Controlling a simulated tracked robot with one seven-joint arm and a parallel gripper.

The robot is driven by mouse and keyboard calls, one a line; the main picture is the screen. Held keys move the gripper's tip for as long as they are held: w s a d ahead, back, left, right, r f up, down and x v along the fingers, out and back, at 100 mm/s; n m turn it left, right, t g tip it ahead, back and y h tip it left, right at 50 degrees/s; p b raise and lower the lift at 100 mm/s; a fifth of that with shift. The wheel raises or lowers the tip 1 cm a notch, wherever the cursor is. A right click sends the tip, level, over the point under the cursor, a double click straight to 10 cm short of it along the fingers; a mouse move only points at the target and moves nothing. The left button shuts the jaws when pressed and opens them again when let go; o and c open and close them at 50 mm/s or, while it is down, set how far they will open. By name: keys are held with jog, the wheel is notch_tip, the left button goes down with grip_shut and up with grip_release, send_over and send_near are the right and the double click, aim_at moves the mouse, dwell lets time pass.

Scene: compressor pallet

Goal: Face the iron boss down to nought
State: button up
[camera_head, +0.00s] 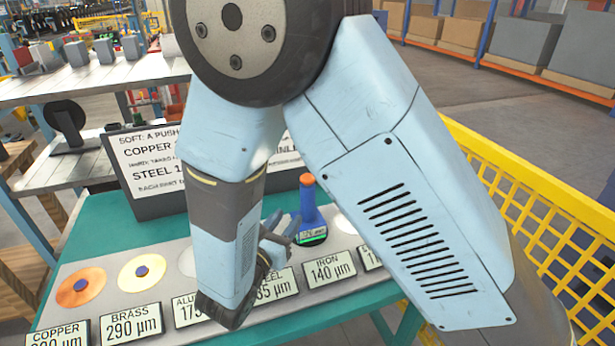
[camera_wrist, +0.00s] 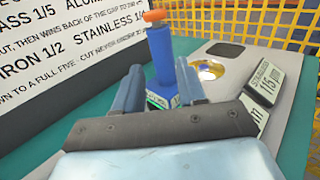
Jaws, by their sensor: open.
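A blue upright tool (camera_head: 308,212) with an orange cap stands on the grey board, behind the label IRON 140 µm (camera_head: 330,268). A lit green readout shows at its foot. The iron boss itself is not visible; the tool stands where it would lie in the row. My gripper (camera_head: 285,229) is open, just left of the tool in the head view. In the wrist view, the tool (camera_wrist: 162,62) shows between the two spread fingers of my gripper (camera_wrist: 157,72). I cannot tell whether the fingers reach around it or stop short.
The board also bears a copper disc (camera_head: 80,287), a brass disc (camera_head: 142,272) and a pale stainless disc (camera_wrist: 208,70). A text panel (camera_head: 150,160) stands behind. A yellow mesh fence (camera_head: 540,210) borders the right. My arm hides the middle of the board.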

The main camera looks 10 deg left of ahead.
grip_shut()
dwell(1.2)
